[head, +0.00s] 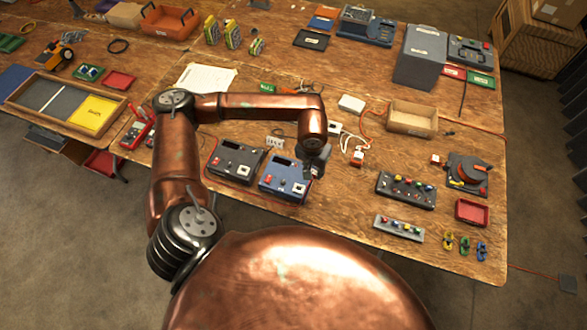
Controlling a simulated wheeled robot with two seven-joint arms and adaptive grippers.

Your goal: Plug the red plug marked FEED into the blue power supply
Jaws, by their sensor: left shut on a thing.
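The blue power supply (284,178) stands on the wooden bench just in front of me, with knobs and a pale socket panel on its top. My left gripper (314,170) reaches down at its right edge. It is shut on a small red plug (313,174), mostly hidden by the fingers; its FEED marking cannot be read. The plug looks just beside or above the supply's right side; whether they touch cannot be told. My right gripper is not in view.
A dark power supply (236,161) stands left of the blue one. A white-and-red plug (357,157) on a cord lies to the right, near a wooden tray (411,119). A black panel with knobs (406,189) stands further right. Bare bench lies between these.

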